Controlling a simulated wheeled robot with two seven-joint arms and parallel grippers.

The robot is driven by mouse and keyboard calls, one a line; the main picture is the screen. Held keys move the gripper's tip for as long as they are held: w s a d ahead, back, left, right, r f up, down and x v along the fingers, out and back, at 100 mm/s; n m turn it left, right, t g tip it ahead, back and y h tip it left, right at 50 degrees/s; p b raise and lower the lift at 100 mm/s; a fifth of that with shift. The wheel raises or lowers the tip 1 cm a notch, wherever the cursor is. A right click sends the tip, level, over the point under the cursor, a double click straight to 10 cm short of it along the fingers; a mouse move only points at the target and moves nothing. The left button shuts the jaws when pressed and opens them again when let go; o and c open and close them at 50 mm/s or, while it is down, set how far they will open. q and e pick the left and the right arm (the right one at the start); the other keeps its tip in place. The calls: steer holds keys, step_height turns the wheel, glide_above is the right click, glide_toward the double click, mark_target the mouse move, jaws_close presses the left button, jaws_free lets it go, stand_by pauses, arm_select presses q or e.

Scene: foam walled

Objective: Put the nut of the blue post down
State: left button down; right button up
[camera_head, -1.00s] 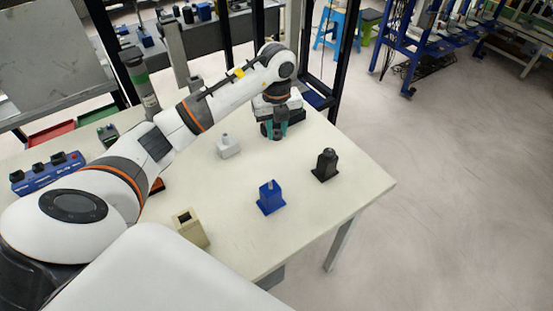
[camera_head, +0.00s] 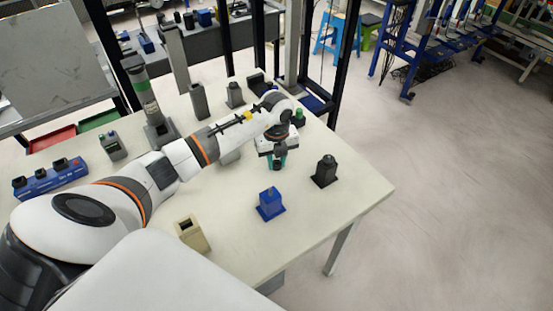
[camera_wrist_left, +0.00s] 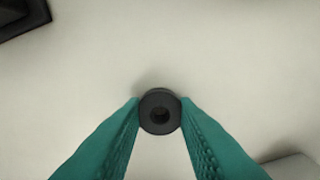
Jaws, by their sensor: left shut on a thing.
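My left gripper (camera_head: 278,162) is over the table between the blue post and the far side. It is shut on a dark round nut with a hole in its middle, which shows between the teal fingertips in the left wrist view (camera_wrist_left: 160,97). Bare pale tabletop lies under the nut; how high the nut is held is hard to tell. The blue post (camera_head: 270,203) stands upright on its square base nearer me, with a bare grey-blue top and no nut on it. My right gripper is not in view.
A black post (camera_head: 325,172) stands right of the gripper. A beige hollow block (camera_head: 192,235) is at the near left. A light grey post (camera_head: 230,157) is partly hidden behind my arm. The pale table (camera_head: 330,215) is clear around the blue post; its right edge is close.

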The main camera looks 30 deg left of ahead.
arm_select(q)
steer(key=c, duration=1.1)
jaws_free()
steer(key=shift+f, duration=0.1)
step_height(320, 180, up, 12)
steer(key=shift+r+b, duration=0.2)
steer(key=shift+b, duration=0.55)
